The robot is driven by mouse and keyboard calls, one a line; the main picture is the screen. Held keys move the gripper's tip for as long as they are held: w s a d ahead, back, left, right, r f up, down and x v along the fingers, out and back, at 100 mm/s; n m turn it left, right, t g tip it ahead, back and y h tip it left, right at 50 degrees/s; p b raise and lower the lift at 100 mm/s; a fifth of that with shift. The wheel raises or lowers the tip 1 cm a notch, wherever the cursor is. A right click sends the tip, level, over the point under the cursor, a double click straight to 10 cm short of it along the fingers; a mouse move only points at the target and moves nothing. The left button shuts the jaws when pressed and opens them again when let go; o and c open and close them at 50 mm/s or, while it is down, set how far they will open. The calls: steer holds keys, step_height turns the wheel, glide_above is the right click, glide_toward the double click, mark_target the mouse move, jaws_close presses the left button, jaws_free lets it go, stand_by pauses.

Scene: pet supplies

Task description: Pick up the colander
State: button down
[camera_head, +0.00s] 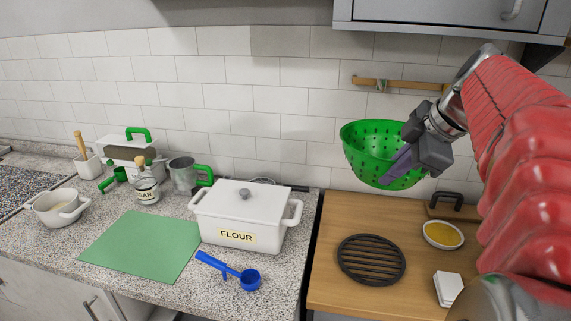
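The green colander (367,143) is in the air above the wooden counter, in the right half of the view. It is tilted, with its open side up. My gripper (408,158) comes in from the right and is at the colander's right wall. A grey-purple finger lies against the colander's side, and the gripper appears shut on it. The other finger is not clearly visible. No contact between the colander and the counter shows.
Below are a black round trivet (371,260), a yellow-filled bowl (443,235) and a white block (448,289) on the wooden counter (345,213). A white flour container (243,217) stands left. A wall rail (408,84) and cabinet (450,15) are above.

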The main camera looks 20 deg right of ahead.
steer(key=shift+r, duration=0.4)
steer(key=shift+f, duration=0.2)
